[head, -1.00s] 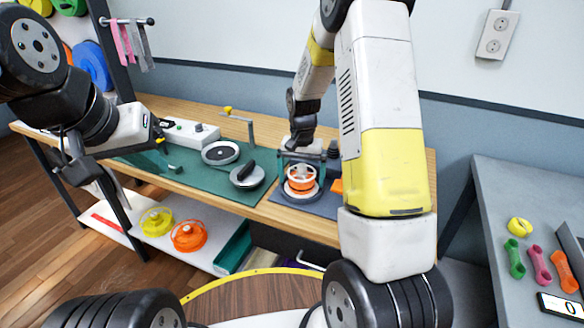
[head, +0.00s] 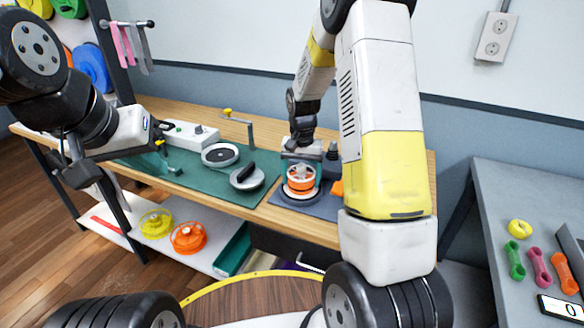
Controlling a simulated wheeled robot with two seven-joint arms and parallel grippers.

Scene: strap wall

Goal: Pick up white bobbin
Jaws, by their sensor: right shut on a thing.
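A round bobbin, white with an orange band (head: 301,184), stands upright over a dark, light-rimmed round base on the bench. No all-white bobbin shows apart from it. My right gripper (head: 301,168) reaches down from above and is shut on this bobbin, with its fingers at the bobbin's sides. Whether the bobbin touches the base cannot be told. My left gripper (head: 167,160) is over the left part of the bench, far from the bobbin; its fingers are small and unclear.
A green mat (head: 200,184) carries a grey disc with a black handle (head: 247,177) and another round dish (head: 220,155). A post with a yellow knob (head: 241,122) stands behind. Yellow (head: 156,223) and orange (head: 188,238) spools lie on the lower shelf. A grey table (head: 500,200) stands right.

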